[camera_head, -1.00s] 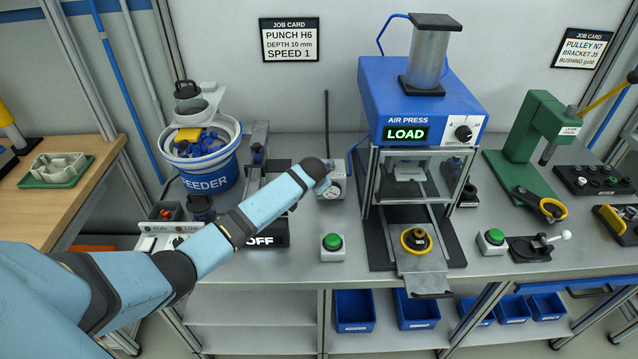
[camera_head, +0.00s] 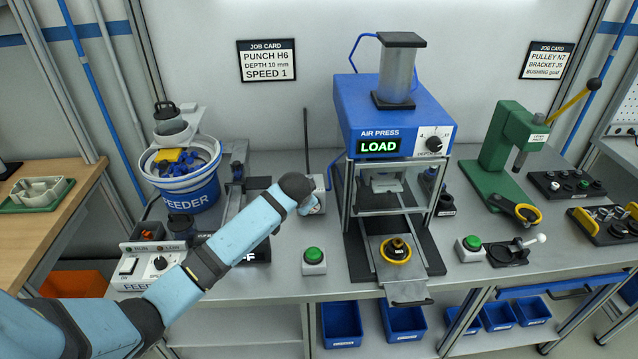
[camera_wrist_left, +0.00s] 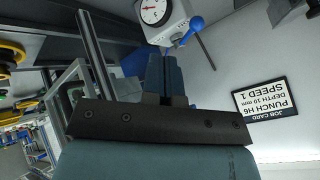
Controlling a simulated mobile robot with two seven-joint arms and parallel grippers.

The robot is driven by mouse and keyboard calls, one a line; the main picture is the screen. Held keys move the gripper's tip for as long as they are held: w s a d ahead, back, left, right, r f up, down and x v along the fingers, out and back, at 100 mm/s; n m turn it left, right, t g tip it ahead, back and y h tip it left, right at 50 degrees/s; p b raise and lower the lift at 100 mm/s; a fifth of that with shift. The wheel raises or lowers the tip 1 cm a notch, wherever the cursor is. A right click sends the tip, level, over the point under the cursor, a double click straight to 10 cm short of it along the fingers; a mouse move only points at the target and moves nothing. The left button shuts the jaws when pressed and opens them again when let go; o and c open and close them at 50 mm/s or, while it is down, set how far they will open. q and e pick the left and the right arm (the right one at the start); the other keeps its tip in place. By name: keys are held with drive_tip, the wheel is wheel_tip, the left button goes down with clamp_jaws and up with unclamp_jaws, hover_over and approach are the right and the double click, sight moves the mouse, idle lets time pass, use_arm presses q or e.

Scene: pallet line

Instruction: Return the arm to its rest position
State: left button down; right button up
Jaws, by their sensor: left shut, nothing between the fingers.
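My left arm (camera_head: 237,230) is light blue with dark joints and reaches in from the left in the head view. Its rounded wrist end is over the bench, left of the air press. The left gripper is hidden behind the wrist there. In the left wrist view its two dark fingers (camera_wrist_left: 169,78) are together with nothing between them. I cannot tell the exact gap. My right gripper is not in view.
The blue air press (camera_head: 397,118) shows LOAD, with a yellow-rimmed part (camera_head: 396,250) on its slide. A green button box (camera_head: 314,262) stands near the wrist. The feeder bucket (camera_head: 188,200) and its control box (camera_head: 145,268) are left of and beside the arm. A green lever press (camera_head: 497,150) is at right.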

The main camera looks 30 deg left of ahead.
use_arm(q)
drive_tip(key=s+d+f+h, duration=0.1)
drive_tip(key=s+d+f, duration=0.1)
drive_tip(key=s+f, duration=0.1)
drive_tip(key=s+d+f, duration=0.2)
drive_tip(key=s+f, duration=0.1)
drive_tip(key=s+d+f+t+h, duration=0.1)
drive_tip(key=s+d+f, duration=0.2)
drive_tip(key=shift+f+m+h, duration=0.2)
drive_tip(key=shift+m+h, duration=0.1)
drive_tip(key=shift+m, duration=0.1)
drive_tip(key=s+d+f+t+h, duration=0.1)
drive_tip(key=s+d, duration=0.4)
drive_tip(key=s, duration=0.8)
drive_tip(key=s+d+f+n+t+h, duration=0.1)
drive_tip(key=s+d+f+h, duration=0.2)
drive_tip(key=s, duration=1)
drive_tip(key=shift+s+d+f+n+t, duration=0.2)
drive_tip(key=shift+d+f+n+t, duration=0.15)
drive_tip(key=shift+d, duration=0.75)
drive_tip(key=shift+f, duration=0.15)
